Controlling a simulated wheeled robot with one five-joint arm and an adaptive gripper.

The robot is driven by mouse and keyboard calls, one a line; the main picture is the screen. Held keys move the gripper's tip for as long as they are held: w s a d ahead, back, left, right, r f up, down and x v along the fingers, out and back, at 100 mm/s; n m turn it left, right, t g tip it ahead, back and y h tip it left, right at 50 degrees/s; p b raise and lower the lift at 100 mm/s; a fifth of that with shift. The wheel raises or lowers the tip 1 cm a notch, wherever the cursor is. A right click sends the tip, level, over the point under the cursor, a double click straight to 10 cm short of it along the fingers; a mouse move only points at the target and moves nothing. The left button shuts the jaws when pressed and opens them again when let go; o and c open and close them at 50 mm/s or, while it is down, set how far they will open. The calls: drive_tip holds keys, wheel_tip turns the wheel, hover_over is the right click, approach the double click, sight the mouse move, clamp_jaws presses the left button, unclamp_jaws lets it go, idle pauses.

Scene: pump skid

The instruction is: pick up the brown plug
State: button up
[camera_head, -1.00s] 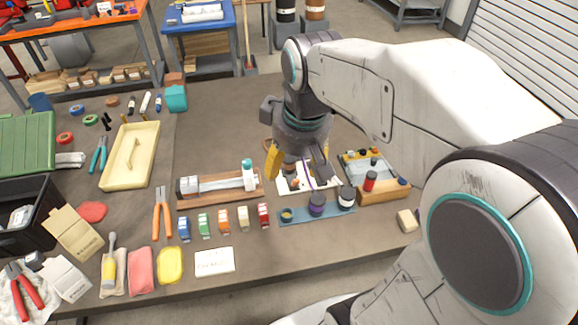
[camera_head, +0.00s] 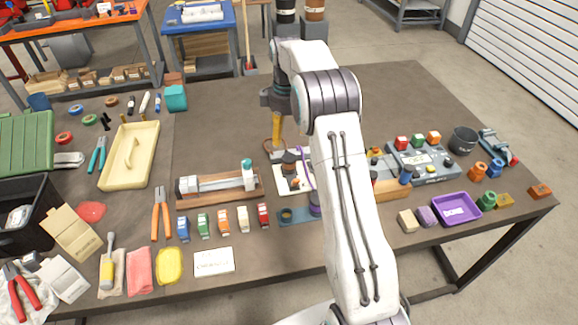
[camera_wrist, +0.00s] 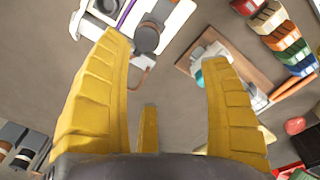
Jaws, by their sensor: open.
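The brown plug (camera_head: 289,157) stands on a white board (camera_head: 281,185), a little right of my gripper (camera_head: 277,135) in the head view. In the wrist view it shows as a dark round-topped piece (camera_wrist: 148,38) with a brown cord (camera_wrist: 145,76) looping from its side. My gripper (camera_wrist: 165,50) is open and empty, its yellow fingers wide apart. In the wrist picture the plug lies between the fingertip lines, nearer the left finger. The fingers do not appear to touch it. In the head view only one yellow finger shows clearly.
A purple cord (camera_head: 305,163) lies on the same board. A wooden tray (camera_head: 220,196) with a white cylinder is to its left. A blue strip (camera_head: 291,221) with round pieces is in front. My arm hides part of the table right of the board. The table behind is clear.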

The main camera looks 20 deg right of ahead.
drive_tip(key=n, duration=0.1)
hover_over(289, 157)
drive_tip(key=shift+g, duration=0.3)
wheel_tip(289, 157, down, 6)
drive_tip(key=shift+d+f, duration=0.1)
drive_tip(key=shift+f, duration=0.05)
drive_tip(key=shift+f+p, duration=0.75)
drive_tip(key=shift+f, duration=3.05)
drive_tip(key=c, duration=1.4)
